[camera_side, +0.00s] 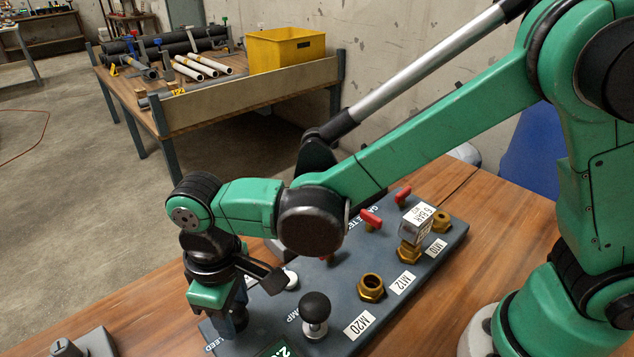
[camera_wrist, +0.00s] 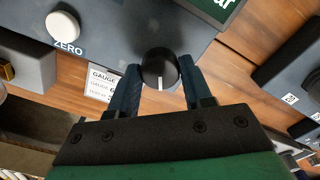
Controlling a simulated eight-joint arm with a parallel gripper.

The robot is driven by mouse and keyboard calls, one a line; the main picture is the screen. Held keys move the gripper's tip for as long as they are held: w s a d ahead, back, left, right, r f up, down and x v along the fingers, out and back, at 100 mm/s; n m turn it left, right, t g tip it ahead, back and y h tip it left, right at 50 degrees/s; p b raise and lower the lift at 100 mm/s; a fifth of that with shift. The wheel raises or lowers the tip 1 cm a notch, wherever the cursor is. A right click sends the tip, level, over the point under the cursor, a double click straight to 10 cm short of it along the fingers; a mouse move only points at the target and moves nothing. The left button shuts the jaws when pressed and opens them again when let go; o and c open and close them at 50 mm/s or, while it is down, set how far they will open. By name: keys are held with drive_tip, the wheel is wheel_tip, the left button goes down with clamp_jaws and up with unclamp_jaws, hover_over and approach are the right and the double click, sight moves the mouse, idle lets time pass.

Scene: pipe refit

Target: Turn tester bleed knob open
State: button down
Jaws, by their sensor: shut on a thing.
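The bleed knob (camera_wrist: 158,66) is a round black knob with a white pointer line, at the edge of the dark tester panel (camera_wrist: 110,22). In the wrist view the line points toward the bottom of the picture, toward my gripper's body. My gripper (camera_wrist: 162,76) is shut on the knob, with one blue-grey finger on each side. In the side view my gripper (camera_side: 238,322) points down at the front left end of the tester (camera_side: 345,280), beside the partly hidden BLEED lettering. The knob itself is hidden there by my gripper.
The tester carries a black-topped pump handle (camera_side: 315,308), brass ports, red valve levers (camera_side: 371,219) and a clear labelled block (camera_side: 415,222). A white ZERO button (camera_wrist: 62,25) and a green display (camera_wrist: 213,10) lie near the knob. A grey block (camera_side: 85,344) stands front left.

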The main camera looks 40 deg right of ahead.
sight(233, 312)
drive_tip(key=n, duration=0.6)
drive_tip(key=shift+n, duration=0.3)
drive_tip(key=n, duration=0.5)
drive_tip(key=shift+n, duration=0.3)
drive_tip(key=shift+c, duration=1.8)
unclamp_jaws()
drive_tip(key=shift+r, duration=2.85)
